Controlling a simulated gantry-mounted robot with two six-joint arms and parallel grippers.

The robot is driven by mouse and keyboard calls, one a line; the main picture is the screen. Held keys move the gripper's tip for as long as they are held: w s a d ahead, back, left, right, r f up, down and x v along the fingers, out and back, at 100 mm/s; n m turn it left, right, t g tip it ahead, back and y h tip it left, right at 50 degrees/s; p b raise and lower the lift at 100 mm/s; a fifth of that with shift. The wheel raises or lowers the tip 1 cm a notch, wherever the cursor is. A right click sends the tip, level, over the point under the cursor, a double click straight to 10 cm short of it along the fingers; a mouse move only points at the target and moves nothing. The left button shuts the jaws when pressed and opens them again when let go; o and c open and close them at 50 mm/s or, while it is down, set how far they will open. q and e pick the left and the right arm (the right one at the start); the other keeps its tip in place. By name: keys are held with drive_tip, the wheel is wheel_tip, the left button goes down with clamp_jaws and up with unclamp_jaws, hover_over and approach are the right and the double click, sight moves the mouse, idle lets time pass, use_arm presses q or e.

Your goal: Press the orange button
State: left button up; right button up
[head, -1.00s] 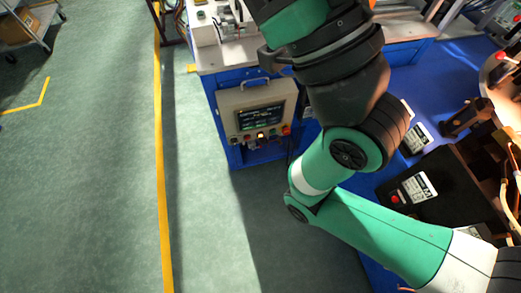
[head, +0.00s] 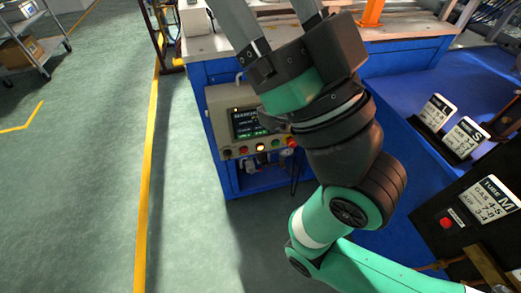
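The control panel (head: 214,115) is a beige box with a dark screen, mounted on the front of the blue workbench. A row of several small coloured buttons runs along its lower edge. A lit yellow-orange button (head: 260,147) is in the middle of the row, with red and green ones beside it. My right gripper (head: 270,12) is above the panel, its two grey fingers spread apart and empty. The fingertips run out of the top of the head view. My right wrist covers the panel's upper right part. My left gripper is not in view.
The workbench top (head: 207,47) lies behind the panel, with an orange part (head: 371,12) on it. A black box labelled TUBE M (head: 425,215) with a red button stands at right. A wheeled cart (head: 35,60) is at far left. The green floor in front is clear.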

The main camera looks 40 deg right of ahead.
clamp_jaws()
idle(0.5)
idle(1.4)
